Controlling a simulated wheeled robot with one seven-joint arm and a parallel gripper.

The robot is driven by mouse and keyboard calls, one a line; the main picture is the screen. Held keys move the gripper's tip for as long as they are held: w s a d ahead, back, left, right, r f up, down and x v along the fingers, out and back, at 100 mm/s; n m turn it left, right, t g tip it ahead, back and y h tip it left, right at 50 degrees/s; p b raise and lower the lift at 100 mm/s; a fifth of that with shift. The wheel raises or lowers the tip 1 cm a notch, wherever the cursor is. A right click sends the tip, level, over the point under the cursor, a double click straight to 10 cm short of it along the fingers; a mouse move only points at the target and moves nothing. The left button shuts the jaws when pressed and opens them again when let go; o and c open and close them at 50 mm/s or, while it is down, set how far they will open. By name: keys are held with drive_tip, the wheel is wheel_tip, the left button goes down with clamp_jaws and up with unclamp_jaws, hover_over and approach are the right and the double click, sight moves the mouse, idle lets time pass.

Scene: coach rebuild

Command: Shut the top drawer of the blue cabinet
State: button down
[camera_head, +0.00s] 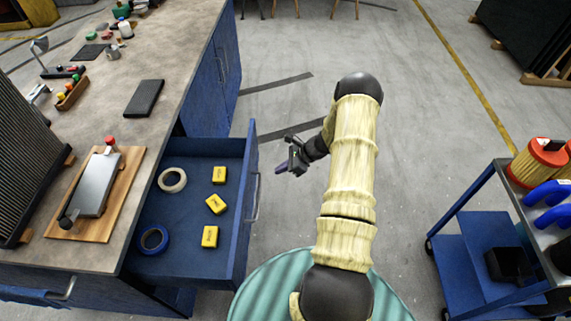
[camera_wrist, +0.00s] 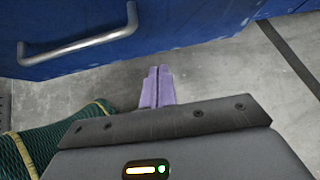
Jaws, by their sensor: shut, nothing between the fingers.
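The blue cabinet (camera_head: 222,62) stands at the left under a grey worktop. Its top drawer (camera_head: 240,215) is pulled out and holds a cream tape roll (camera_head: 172,180), a blue tape roll (camera_head: 153,239) and several yellow boxes (camera_head: 216,204). The drawer's bar handle (camera_head: 256,197) is on its front face; a bar handle on a blue front also shows in the wrist view (camera_wrist: 80,45). My gripper (camera_head: 281,169) is shut and empty, just right of the drawer front and apart from it. Its purple fingertips (camera_wrist: 157,88) are together over the floor in the wrist view.
The worktop (camera_head: 115,115) carries a wooden board (camera_head: 128,158) with a grey slab, a dark flat block (camera_head: 145,97) and small tools. A blue cart (camera_head: 470,235) with orange and blue items stands at the right. The floor between cabinet and cart is clear beyond my arm.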

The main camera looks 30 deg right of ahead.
sight(253, 179)
drive_tip(key=shift+w+a+f+p, duration=0.45)
drive_tip(key=shift+w+a+f, duration=0.2)
drive_tip(key=shift+a, duration=0.5)
drive_tip(key=shift+w+a+f+p, duration=0.45)
drive_tip(key=shift+w+a+f, duration=0.2)
drive_tip(key=shift+a, duration=0.45)
drive_tip(key=shift+w+a+f+p, duration=0.45)
drive_tip(key=shift+w+a+f, duration=0.2)
drive_tip(key=shift+a, duration=0.5)
